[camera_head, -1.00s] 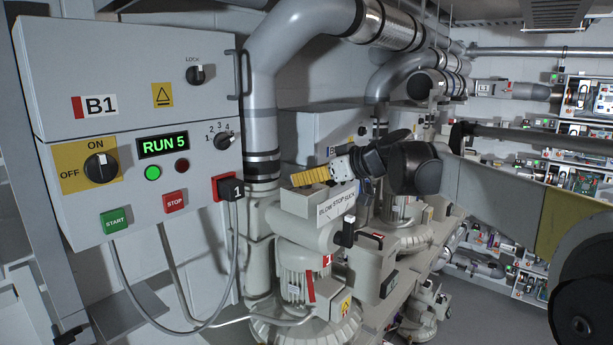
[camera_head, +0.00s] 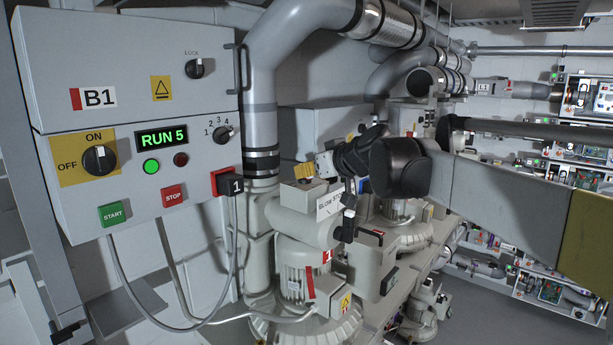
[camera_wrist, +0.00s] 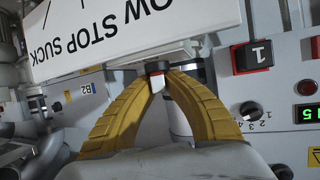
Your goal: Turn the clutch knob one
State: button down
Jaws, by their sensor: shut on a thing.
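My gripper (camera_wrist: 157,78) has two yellow fingers, which meet in the wrist view at a small dark knob with a white and red face (camera_wrist: 157,83), just past the edge of the white BLOW STOP SUCK plate (camera_wrist: 120,35). I take this to be the clutch knob; the fingertips partly hide it. In the head view the yellow gripper (camera_head: 304,171) is over the top of the blower's box, above the plate (camera_head: 329,204). My arm comes in from the right. The right part of the plate's lettering is covered there. The knob itself is hard to make out in the head view.
A black plug marked 1 (camera_head: 235,185) sits beside the blower. A large grey pipe (camera_head: 260,90) rises behind. A black handle (camera_head: 346,228) projects below the plate.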

jog(key=m+t+h, duration=0.1)
jog(key=m+h, duration=0.1)
jog(key=m+t+h+b, duration=0.1)
jog(key=m+h, duration=0.1)
jog(key=shift+s+a, duration=0.1)
jog(key=shift+a, duration=0.1)
jog(key=m+h+b, duration=0.1)
jog(key=m+h, duration=0.3)
jog(key=h, duration=0.1)
jog(key=shift+a+t, duration=0.15)
jog(key=shift+t, duration=0.15)
jog(key=m+g+h, duration=0.1)
jog(key=m+h, duration=0.2)
jog(key=h, duration=0.1)
jog(key=shift+m+p, duration=0.3)
jog(key=shift+p, duration=0.05)
jog(key=shift+f+m+g+h+p, duration=0.1)
jog(key=shift+m+g+h+p, duration=0.65)
jog(key=shift+m+h, duration=0.75)
jog(key=shift+g, duration=0.25)
jog(key=c, duration=1.4)
grip_release()
